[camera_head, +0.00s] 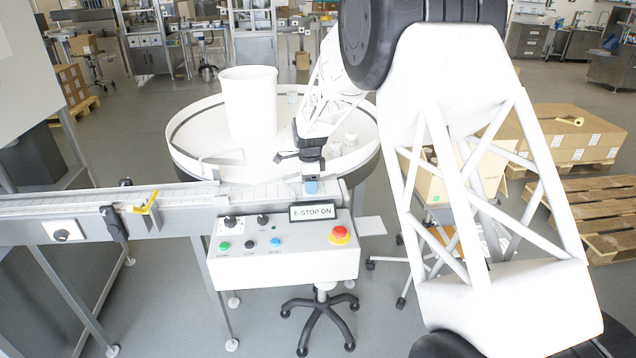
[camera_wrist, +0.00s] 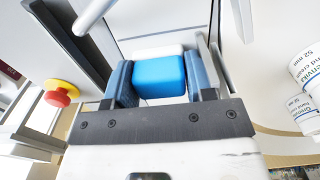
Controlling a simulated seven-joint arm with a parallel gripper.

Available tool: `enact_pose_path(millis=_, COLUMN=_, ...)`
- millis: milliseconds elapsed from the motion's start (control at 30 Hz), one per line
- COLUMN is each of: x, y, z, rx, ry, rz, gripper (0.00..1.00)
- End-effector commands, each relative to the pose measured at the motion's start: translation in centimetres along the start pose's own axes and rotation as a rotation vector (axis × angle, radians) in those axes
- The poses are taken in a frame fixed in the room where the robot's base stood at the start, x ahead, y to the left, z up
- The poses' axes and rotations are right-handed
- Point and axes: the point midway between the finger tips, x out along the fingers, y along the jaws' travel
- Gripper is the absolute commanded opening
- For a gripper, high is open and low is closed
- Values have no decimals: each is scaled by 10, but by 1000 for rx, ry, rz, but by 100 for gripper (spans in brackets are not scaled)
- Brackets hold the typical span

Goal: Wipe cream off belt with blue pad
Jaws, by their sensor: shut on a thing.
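My gripper (camera_head: 311,172) is shut on the blue pad (camera_head: 311,187), over the right end of the belt (camera_head: 255,193). In the wrist view the pad (camera_wrist: 159,77) sits squarely between the two blue-grey fingers of my gripper (camera_wrist: 160,84). A white strip shows along the pad's far edge; I cannot tell whether it is part of the pad or cream. The pad is at or just above the belt surface; contact cannot be told. I cannot make out cream on the pale belt.
A control box (camera_head: 285,250) with a red emergency button (camera_head: 339,234) and an "E-STOP ON" sign (camera_head: 312,211) stands before the belt. Behind is a round table (camera_head: 190,165) with a white bin (camera_head: 250,103) and jars (camera_head: 350,142). A yellow-handled clamp (camera_head: 146,205) sits on the belt's side rail.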

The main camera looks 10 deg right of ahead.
Motion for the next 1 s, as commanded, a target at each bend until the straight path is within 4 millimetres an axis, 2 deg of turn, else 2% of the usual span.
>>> enact_pose_path(millis=100, x=-22, y=0, z=0, rx=0, ry=-1, rz=-3, gripper=24)
enact_pose_path(millis=700, x=-72, y=0, z=-1, rx=1, ry=0, rz=-1, gripper=24)
enact_pose_path(millis=1000, x=-81, y=0, z=-1, rx=1, ry=0, rz=0, gripper=24)
